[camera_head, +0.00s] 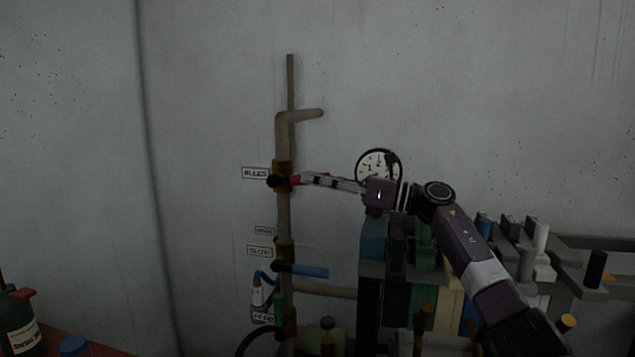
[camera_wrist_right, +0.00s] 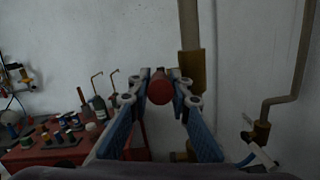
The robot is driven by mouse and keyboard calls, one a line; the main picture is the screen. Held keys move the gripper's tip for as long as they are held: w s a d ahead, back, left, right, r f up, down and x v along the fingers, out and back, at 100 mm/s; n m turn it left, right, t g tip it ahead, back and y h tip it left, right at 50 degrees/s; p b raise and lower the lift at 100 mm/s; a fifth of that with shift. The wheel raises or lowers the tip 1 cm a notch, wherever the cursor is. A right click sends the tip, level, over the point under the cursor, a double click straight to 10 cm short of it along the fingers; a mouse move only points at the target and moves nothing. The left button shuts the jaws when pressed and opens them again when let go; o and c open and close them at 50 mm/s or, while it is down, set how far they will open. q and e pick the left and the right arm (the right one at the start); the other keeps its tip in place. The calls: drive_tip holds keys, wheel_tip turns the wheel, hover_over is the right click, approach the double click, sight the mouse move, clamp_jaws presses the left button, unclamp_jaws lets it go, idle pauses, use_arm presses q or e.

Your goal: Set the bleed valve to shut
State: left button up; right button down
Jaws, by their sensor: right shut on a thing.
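The bleed valve (camera_head: 281,178) sits on a vertical pipe, beside a label (camera_head: 255,173) reading BLEED. Its red lever (camera_head: 297,180) sticks out to the right of the pipe, about level. My right gripper (camera_head: 308,180) reaches in from the right and is shut on the red lever, its fingers covering much of it. In the right wrist view, the red lever (camera_wrist_right: 160,88) shows nearly end-on between the fingertips of that gripper (camera_wrist_right: 163,84). My left gripper is in neither view.
Below, a second valve with a blue lever (camera_head: 305,271) is on the same pipe. A round gauge (camera_head: 376,165) is on the wall behind my right wrist. Coloured blocks and fittings crowd the lower right. A red table (camera_wrist_right: 60,150) with bottles stands left.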

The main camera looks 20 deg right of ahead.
drive_tip(key=c, duration=1.8)
unclamp_jaws()
drive_tip(key=shift+o, duration=0.2)
wheel_tip(320, 180, up, 10)
drive_tip(key=shift+c, duration=0.2)
